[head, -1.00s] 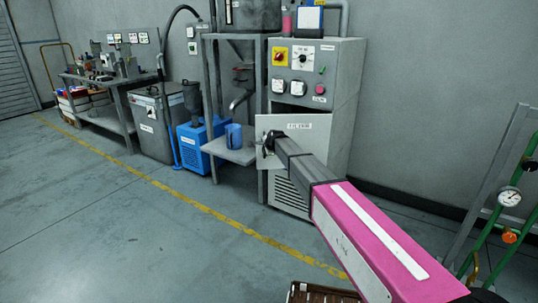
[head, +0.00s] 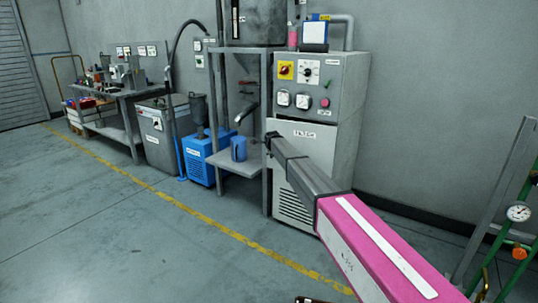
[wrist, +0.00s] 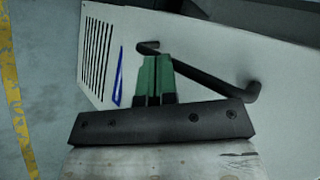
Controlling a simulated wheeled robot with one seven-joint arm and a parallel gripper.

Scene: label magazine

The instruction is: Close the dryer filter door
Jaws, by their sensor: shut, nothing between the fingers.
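The dryer is a grey cabinet (head: 347,120) with a pale filter door (head: 318,152) on its front, below the gauges. The door looks flush or nearly flush with the cabinet front; a small remaining gap cannot be ruled out. My gripper (head: 269,140) is at the door's left edge, with my arm across its lower part. In the wrist view my gripper (wrist: 158,60) has its green fingers together and empty, pointing at the door panel (wrist: 205,45). The black bar handle (wrist: 208,72) runs just beyond and beside the fingertips; contact is unclear.
A blue machine (head: 200,158) stands further left. A green-framed cart with a gauge (head: 518,213) is at the right. The floor in front is largely clear.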

